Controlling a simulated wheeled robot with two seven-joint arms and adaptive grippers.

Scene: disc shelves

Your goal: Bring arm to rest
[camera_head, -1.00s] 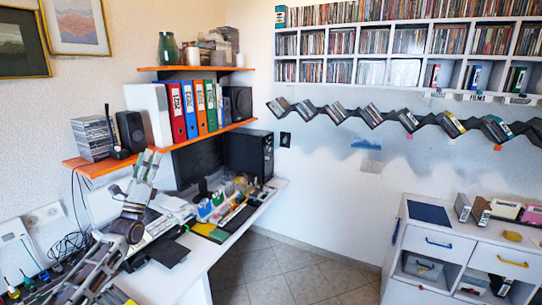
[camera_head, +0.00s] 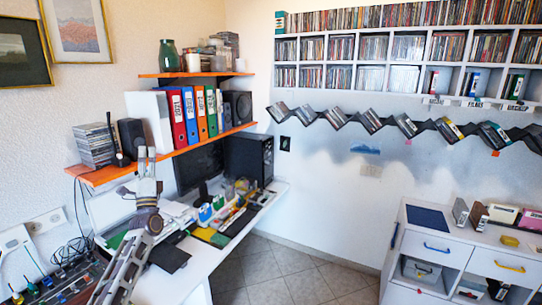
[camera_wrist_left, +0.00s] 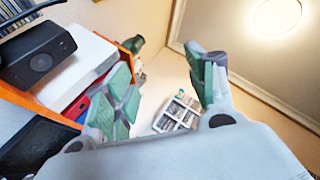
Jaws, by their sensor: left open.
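My left arm comes up from the lower left in the head view. Its gripper (camera_head: 147,160) points upward in front of the desk and just below the lower orange shelf (camera_head: 160,155). In the left wrist view the two green-padded fingers (camera_wrist_left: 165,95) stand wide apart with nothing between them. The wrist camera looks up toward the ceiling (camera_wrist_left: 265,65). My right gripper is in neither view.
A white desk (camera_head: 185,282) with papers and small items lies behind the arm. Colored binders (camera_head: 195,117) and black speakers (camera_head: 131,138) stand on the lower shelf. A white cabinet (camera_head: 440,280) stands at right. The floor (camera_head: 290,275) between is clear.

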